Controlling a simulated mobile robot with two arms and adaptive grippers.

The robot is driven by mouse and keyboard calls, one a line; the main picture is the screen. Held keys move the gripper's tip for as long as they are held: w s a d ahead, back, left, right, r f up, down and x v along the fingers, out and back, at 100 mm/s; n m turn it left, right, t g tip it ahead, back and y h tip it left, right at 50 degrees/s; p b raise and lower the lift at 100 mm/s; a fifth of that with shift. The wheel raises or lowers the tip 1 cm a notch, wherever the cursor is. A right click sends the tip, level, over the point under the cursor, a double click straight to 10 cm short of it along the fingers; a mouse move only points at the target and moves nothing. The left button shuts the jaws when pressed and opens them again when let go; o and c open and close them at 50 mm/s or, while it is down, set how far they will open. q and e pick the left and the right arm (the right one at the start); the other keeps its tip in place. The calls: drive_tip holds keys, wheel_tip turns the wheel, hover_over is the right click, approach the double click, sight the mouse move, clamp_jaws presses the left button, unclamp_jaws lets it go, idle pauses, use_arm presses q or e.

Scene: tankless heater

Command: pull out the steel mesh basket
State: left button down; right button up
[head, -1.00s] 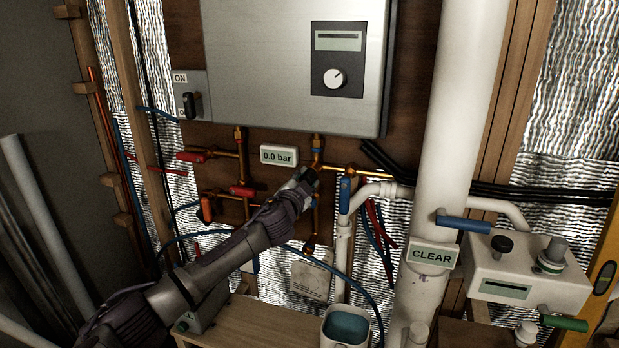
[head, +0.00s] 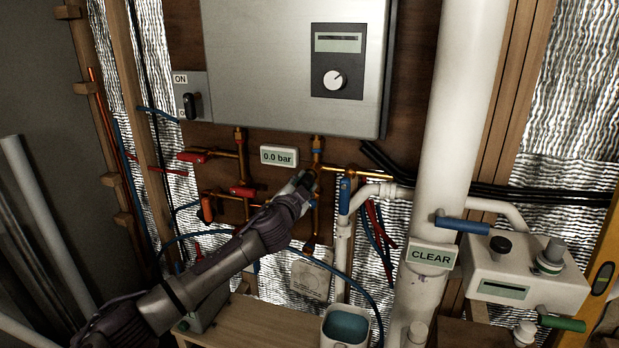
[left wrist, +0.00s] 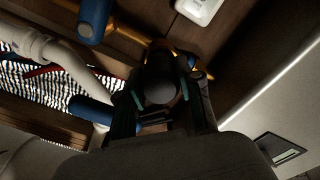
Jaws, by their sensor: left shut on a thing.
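My left gripper (head: 304,181) is at the brass pipework below the heater, just right of the pressure display. In the left wrist view its fingers (left wrist: 162,80) are shut on a dark, round-ended piece (left wrist: 160,88). No mesh can be made out on this piece, so I cannot tell whether it is the steel mesh basket. In the head view the gripper hides what it holds. The brass pipe (head: 340,172) runs right beside the gripper. My right gripper is in neither view.
The heater (head: 270,70) hangs above. The "0.0 bar" display (head: 279,156) is left of the gripper, and a blue-handled valve (head: 345,195) is close on its right. A teal-lined tub (head: 345,328) stands below by the wooden bench (head: 260,325). A white pipe (head: 455,110) rises at right.

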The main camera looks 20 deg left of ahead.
use_arm(q)
drive_tip(key=shift+s, duration=0.1)
idle(0.3)
drive_tip(key=s+p, duration=0.2)
drive_tip(key=s, duration=0.4)
drive_tip(key=shift+s+a, duration=0.2)
drive_tip(key=shift+s, duration=0.2)
idle(0.4)
